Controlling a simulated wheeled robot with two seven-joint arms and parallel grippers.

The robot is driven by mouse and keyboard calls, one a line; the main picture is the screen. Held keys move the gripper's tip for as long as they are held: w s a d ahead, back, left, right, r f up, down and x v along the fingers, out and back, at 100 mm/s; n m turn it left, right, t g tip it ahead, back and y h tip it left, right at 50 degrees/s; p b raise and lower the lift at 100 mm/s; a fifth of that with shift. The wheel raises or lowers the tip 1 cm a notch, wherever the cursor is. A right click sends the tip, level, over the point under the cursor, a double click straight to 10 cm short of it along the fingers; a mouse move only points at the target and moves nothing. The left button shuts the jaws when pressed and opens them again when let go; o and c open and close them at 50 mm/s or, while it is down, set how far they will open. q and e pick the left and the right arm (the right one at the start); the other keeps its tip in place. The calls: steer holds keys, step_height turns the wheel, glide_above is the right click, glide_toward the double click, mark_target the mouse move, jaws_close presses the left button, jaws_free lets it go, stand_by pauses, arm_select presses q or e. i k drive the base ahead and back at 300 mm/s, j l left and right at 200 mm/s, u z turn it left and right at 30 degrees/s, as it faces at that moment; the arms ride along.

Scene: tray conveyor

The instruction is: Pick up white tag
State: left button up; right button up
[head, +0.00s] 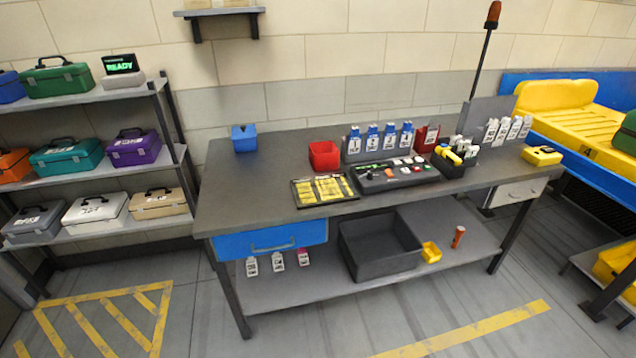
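Several white tags with dark print (503,130) stand in a row against a grey upright panel at the right end of the workbench (240,185). Several blue-topped white tags or bottles (372,138) stand in a grey rack at the back middle. I cannot tell which one the task means. Neither of my grippers is in view.
A red bin (323,155), a blue bin (244,138), a black tray of yellow pieces (323,190) and a dark tray of small parts (395,174) sit on the bench. Toolbox shelves (100,170) stand left, a yellow and blue conveyor (570,110) right. The front floor is clear.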

mark_target(515, 126)
steer(key=i+l+z, duration=1)
steer(key=k+l, duration=0.05)
